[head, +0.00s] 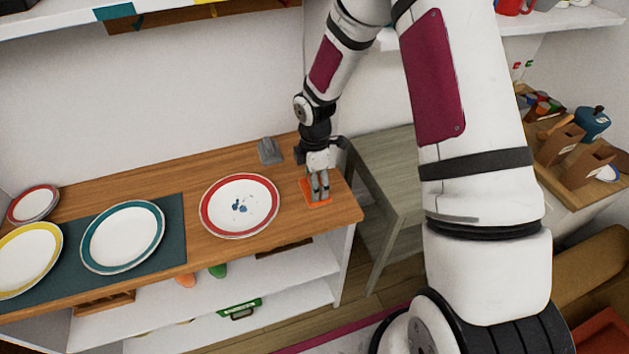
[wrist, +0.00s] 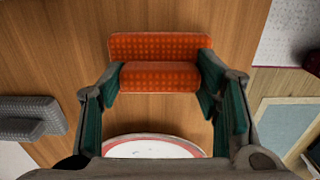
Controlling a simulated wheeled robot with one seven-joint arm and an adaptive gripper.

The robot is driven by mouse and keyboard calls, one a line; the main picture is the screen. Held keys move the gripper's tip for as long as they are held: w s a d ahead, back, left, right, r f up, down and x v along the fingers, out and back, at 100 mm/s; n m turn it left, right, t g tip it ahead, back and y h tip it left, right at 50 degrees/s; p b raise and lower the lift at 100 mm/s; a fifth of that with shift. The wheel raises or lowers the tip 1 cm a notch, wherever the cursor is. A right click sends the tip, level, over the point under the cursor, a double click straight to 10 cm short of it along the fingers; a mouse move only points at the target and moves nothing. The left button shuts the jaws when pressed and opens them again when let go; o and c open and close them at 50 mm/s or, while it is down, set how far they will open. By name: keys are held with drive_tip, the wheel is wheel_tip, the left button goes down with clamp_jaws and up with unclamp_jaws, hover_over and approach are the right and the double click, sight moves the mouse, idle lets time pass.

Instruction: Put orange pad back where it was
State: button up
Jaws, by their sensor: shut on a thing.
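The orange pad (head: 318,204) is at the right end of the wooden shelf top, right of the red-rimmed plate (head: 204,216). In the wrist view the orange pad (wrist: 160,45) has a dotted surface and a raised ridge. My gripper (head: 319,188) points down over it. In the wrist view my gripper's green-lined fingers (wrist: 160,76) are shut on the ridge from both sides. I cannot tell whether the pad touches the wood or sits just above it.
A grey pad (head: 269,151) stands near the wall, left of my gripper; it also shows in the wrist view (wrist: 30,118). A teal-rimmed plate (head: 123,237) and a yellow-rimmed plate (head: 28,259) lie on a dark mat (head: 178,224). A grey-green table (head: 388,170) stands to the right.

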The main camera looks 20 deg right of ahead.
drive_tip(key=o, duration=1.2)
drive_tip(key=shift+f, duration=0.1)
drive_tip(key=shift+o, duration=0.2)
wheel_tip(320, 180, up, 12)
drive_tip(key=s+d+r+m+t+h, duration=0.1)
drive_tip(key=s+r+m, duration=0.35)
drive_tip(key=r, duration=0.35)
drive_tip(key=s+r+m+t+h, duration=0.1)
drive_tip(key=s+r+m, duration=0.3)
drive_tip(key=s+r, duration=0.3)
drive_tip(key=s+r+m+t+y, duration=0.1)
drive_tip(key=s+r+m, duration=0.3)
drive_tip(key=s, duration=0.3)
drive_tip(key=s+r+m+t+y, duration=0.1)
drive_tip(key=s+r+m+t, duration=0.1)
drive_tip(key=s+r+m, duration=0.2)
drive_tip(key=shift+s+a+m, duration=0.35)
drive_tip(key=shift+s+m, duration=0.4)
drive_tip(key=shift+s, duration=0.95)
